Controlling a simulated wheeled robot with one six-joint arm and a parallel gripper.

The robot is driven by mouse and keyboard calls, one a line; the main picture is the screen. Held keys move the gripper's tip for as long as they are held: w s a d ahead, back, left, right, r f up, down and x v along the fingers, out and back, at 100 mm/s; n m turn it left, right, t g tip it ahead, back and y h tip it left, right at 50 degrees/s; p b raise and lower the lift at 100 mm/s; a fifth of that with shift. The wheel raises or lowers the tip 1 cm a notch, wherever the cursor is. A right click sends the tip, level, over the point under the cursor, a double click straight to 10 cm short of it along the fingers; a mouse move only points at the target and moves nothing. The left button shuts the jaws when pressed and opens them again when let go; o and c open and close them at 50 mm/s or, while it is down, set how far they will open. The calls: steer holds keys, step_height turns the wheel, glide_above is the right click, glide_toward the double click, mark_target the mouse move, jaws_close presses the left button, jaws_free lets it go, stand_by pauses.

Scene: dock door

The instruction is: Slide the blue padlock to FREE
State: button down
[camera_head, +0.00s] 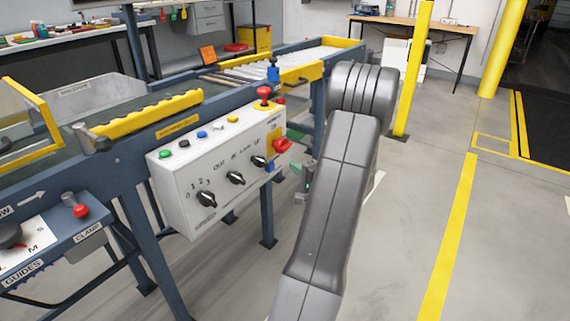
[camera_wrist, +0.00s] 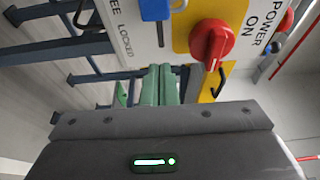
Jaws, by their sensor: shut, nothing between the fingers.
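The blue padlock (camera_wrist: 155,9) is at the top edge of the wrist view, partly cut off. In the head view the padlock (camera_head: 269,166) is a small blue patch on the white control box, below the red power switch (camera_head: 282,146). My gripper (camera_wrist: 160,72) has its green fingers together and empty, below the padlock in the wrist view and apart from it. In the head view the gripper (camera_head: 302,172) is partly hidden by my arm.
The red switch (camera_wrist: 212,42) on its yellow plate is close beside the padlock. The control box (camera_head: 185,190) carries black knobs and coloured buttons, with a red mushroom button (camera_head: 264,92) on top. A conveyor (camera_head: 215,95) runs behind. Open floor lies to the right.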

steer(key=v, duration=0.6)
steer(key=shift+p, duration=0.4)
steer(key=shift+w, duration=0.15)
steer(key=w+a+p, duration=0.1)
steer(key=w+p, duration=0.2)
steer(key=w, duration=0.6)
steer(key=shift+w+a, duration=0.3)
steer(key=shift+a, duration=0.05)
steer(key=shift+w, duration=0.1)
